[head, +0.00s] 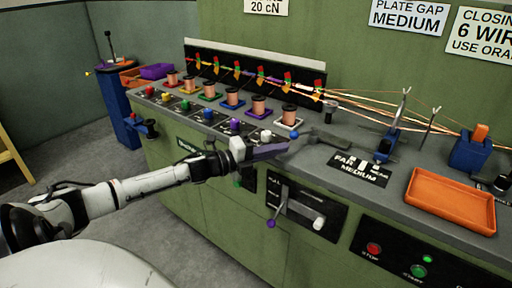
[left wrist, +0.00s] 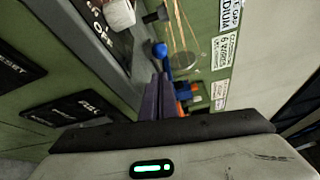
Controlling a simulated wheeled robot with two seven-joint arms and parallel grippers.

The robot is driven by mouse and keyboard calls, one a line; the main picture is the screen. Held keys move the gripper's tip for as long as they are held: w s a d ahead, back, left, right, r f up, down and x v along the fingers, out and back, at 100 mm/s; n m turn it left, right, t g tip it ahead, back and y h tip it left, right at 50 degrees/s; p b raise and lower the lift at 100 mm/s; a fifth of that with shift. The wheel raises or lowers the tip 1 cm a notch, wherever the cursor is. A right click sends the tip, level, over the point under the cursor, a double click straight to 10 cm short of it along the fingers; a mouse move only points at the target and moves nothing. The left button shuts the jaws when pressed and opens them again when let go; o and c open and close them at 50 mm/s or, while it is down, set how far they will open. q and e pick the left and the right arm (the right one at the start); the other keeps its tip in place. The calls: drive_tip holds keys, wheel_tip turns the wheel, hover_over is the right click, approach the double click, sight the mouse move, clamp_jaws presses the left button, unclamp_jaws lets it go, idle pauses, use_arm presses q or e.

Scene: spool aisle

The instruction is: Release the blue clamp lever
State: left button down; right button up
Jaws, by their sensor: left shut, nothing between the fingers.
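A blue ball knob (head: 294,134), which looks like the end of the clamp lever, is just past the tips of my left gripper (head: 286,148). It runs toward a grey arm (head: 330,141) on the bench top. In the left wrist view the blue knob (left wrist: 160,49) is just beyond the purple-grey fingertips (left wrist: 159,80). The fingers are together with nothing between them. I see a small gap to the knob, but cannot tell its depth. My right gripper is not in view.
Several copper spools (head: 289,115) stand in a row behind coloured knobs, including a white one (head: 266,135). Wires run right past a blue upright fixture (head: 388,145). An orange tray (head: 450,200) is at right.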

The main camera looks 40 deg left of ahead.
use_arm(q)
drive_tip(key=s+a, duration=0.1)
drive_tip(key=a, duration=0.1)
drive_tip(key=s+a, duration=0.2)
drive_tip(key=shift+s+a+r, duration=0.1)
drive_tip(key=shift+s+a, duration=0.05)
drive_tip(key=shift+a, duration=0.05)
idle(0.5)
